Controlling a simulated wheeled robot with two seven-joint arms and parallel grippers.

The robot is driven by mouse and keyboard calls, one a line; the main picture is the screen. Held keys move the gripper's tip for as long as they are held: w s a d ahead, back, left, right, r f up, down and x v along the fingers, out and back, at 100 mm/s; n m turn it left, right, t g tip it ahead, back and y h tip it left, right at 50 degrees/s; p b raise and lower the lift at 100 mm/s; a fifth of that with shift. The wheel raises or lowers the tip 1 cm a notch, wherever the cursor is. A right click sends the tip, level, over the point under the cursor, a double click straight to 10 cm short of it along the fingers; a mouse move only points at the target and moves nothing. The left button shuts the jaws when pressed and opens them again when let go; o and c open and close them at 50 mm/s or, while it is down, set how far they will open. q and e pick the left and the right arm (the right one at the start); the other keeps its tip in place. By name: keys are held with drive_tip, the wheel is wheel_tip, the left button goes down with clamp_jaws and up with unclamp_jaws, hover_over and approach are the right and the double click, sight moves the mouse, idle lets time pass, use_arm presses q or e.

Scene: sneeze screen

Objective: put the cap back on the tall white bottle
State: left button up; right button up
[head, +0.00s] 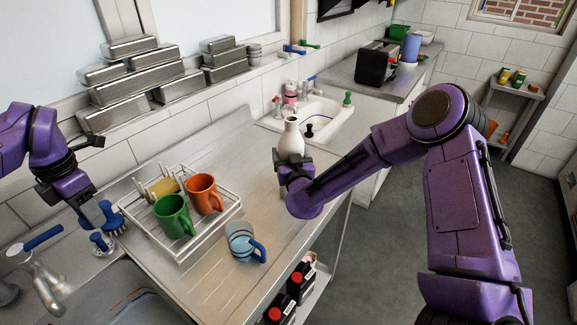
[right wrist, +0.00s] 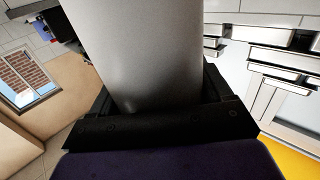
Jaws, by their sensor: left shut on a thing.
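The tall white bottle (head: 291,138) stands upright at the counter's far end, its narrow neck uncovered. My right gripper (head: 289,166) is around its lower part; in the right wrist view the bottle's pale body (right wrist: 140,50) fills the space between the black jaws (right wrist: 160,110). Whether its base touches the counter is hidden. I cannot clearly identify the cap in either view.
A white dish rack (head: 190,240) holds a green mug (head: 173,216) and an orange mug (head: 204,194). A striped blue mug (head: 241,240) stands in front of it. A sink (head: 325,114) lies behind the bottle. Metal containers (head: 127,82) line the back ledge. The counter's front is mostly clear.

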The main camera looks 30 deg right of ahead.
sight(292, 130)
use_arm(q)
drive_tip(key=shift+r, duration=0.15)
use_arm(e)
drive_tip(key=shift+r, duration=0.15)
drive_tip(key=shift+c, duration=0.3)
